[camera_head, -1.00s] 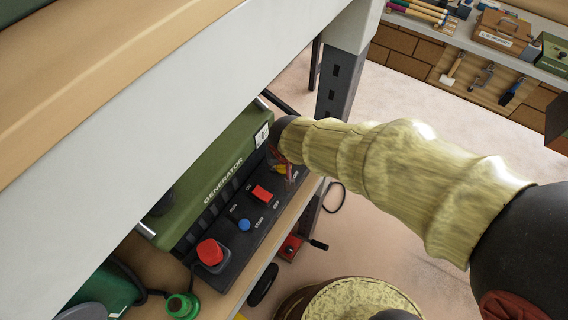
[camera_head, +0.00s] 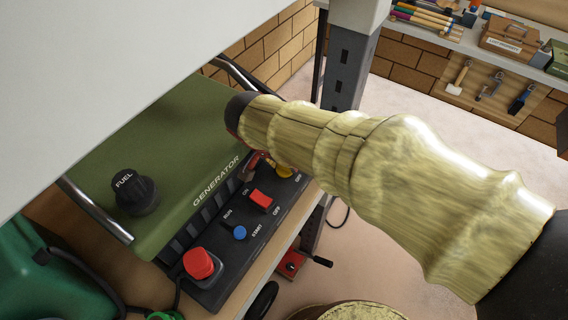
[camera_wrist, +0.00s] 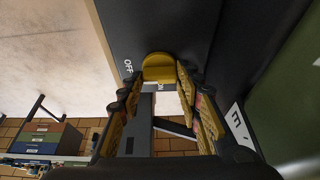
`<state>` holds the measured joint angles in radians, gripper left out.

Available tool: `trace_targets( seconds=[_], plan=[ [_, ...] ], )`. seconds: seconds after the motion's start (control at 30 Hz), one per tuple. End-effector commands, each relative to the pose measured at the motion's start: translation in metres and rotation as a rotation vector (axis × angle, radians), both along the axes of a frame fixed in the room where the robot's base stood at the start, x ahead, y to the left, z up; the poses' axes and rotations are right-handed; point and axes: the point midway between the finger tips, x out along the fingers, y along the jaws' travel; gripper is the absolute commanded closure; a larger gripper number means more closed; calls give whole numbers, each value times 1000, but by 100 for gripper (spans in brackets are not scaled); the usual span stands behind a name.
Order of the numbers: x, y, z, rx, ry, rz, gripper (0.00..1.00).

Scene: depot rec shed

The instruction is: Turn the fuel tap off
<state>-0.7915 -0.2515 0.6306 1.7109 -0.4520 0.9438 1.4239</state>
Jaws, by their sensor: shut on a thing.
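The yellow fuel tap (camera_wrist: 159,67) sits on the dark front panel of the green generator (camera_head: 175,150). In the wrist view it lies between the two fingertips of my gripper (camera_wrist: 160,82), beside the printed word OFF. My gripper is shut on the tap. In the head view part of the tap (camera_head: 284,172) shows below my arm. My forearm and wrist hide most of my gripper there. The exact angle of the tap's handle is hard to tell.
The panel also carries a red rocker switch (camera_head: 260,201), a blue button (camera_head: 239,233) and a red stop button (camera_head: 199,263). A black FUEL cap (camera_head: 133,192) stands on the generator. A shelf edge (camera_head: 200,60) runs close above; a grey post (camera_head: 347,75) stands behind my arm.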

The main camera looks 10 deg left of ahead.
Motion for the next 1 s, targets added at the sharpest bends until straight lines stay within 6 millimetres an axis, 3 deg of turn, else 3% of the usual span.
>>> trace_targets(
  seconds=[0.53,0.57,0.87,1.0],
  plan=[
    [-1,0,-1,0,2,-25,91],
    [-1,0,-1,0,2,-25,64],
    [0,0,-1,0,1,-24,47],
    [0,0,0,0,1,-24,47]
  ],
)
